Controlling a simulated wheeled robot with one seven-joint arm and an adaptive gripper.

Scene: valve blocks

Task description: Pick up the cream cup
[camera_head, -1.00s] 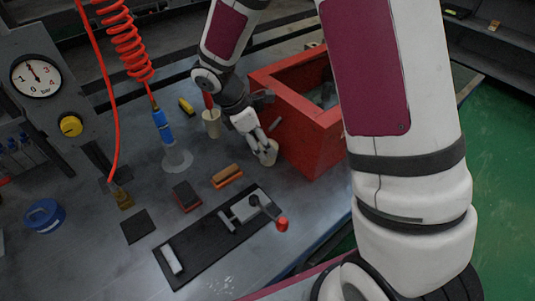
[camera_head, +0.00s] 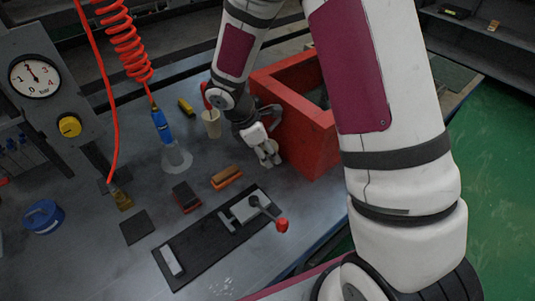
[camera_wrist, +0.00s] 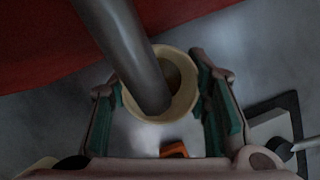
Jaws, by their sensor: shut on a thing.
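The cream cup (camera_wrist: 186,92) is between the two green-padded fingers of my gripper (camera_wrist: 165,100) in the wrist view, its round mouth facing the camera. A dark grey rod (camera_wrist: 130,50) runs from the upper left into or across the cup's mouth; I cannot tell how it meets the cup. In the head view my gripper (camera_head: 267,152) is low over the bench beside the red box, and its fingers hide most of the cup. I cannot tell if the cup is clear of the bench.
A red open box (camera_head: 305,135) stands just right of my gripper. Another cream cup (camera_head: 211,124) with a red item stands to the left. A brown-orange block (camera_head: 226,176), a dark block (camera_head: 186,196) and a black plate with a red-knobbed lever (camera_head: 281,225) lie nearer.

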